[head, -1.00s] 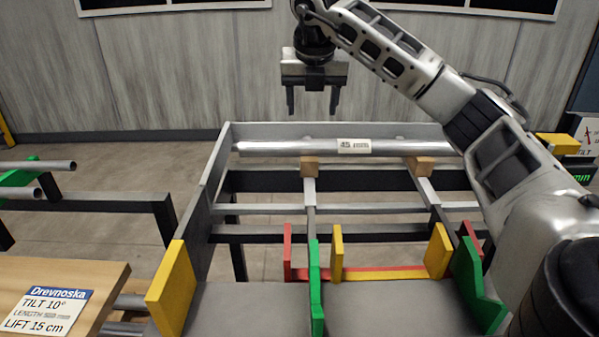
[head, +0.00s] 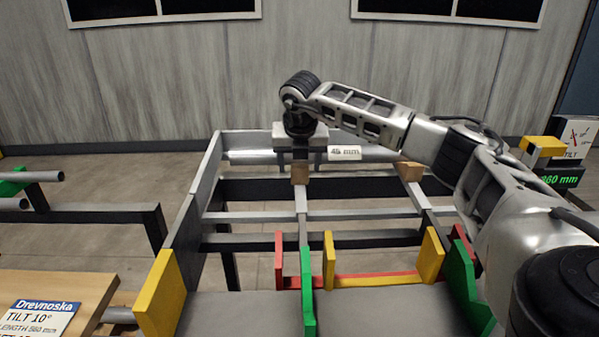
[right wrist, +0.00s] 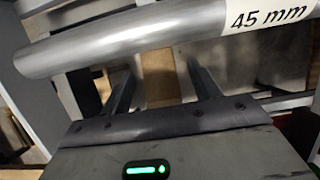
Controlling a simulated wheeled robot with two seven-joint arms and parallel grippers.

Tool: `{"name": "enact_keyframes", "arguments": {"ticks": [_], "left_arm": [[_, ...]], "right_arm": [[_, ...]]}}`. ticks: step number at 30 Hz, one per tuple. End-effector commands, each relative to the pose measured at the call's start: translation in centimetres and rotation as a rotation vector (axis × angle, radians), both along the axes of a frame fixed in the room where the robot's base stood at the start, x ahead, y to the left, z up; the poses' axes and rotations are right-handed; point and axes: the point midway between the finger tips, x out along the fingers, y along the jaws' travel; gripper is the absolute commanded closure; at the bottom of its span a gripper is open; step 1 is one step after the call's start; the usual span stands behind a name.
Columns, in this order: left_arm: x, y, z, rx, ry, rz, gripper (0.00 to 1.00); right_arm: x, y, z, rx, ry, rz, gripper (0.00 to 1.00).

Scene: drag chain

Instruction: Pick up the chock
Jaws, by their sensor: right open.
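The chock is a small tan wooden block (head: 300,174) on the left rail, in front of the steel pipe labelled 45 mm. A second, similar block (head: 411,171) sits on the right rail. My right gripper (head: 300,165) is down over the left block, jaws open. In the right wrist view, the tan block (right wrist: 159,84) shows between the two dark fingers (right wrist: 160,78), with gaps at its sides. The fingertips are largely hidden in the head view. My left gripper is not in view.
The pipe (head: 250,155) lies across the rails close behind the blocks; it also crosses the right wrist view (right wrist: 120,40). Yellow (head: 160,295), green (head: 307,292) and red guides stand in front. A wooden board with a sign (head: 40,308) is at lower left.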

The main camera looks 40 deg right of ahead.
Motion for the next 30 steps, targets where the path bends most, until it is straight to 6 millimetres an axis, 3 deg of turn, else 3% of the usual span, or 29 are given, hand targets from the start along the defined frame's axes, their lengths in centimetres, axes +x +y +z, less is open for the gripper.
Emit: {"name": "enact_keyframes", "arguments": {"ticks": [10, 15, 30], "left_arm": [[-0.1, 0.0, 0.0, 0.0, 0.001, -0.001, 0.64], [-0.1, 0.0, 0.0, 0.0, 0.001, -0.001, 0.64], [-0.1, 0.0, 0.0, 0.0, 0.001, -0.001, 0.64]], "right_arm": [[0.3, -0.3, -0.9, -0.001, -0.001, 0.001, 0.38], [0.3, -0.3, -0.9, -0.001, -0.001, 0.001, 0.85], [-0.4, 0.3, 0.1, 0.0, -0.003, 0.0, 0.87]]}}
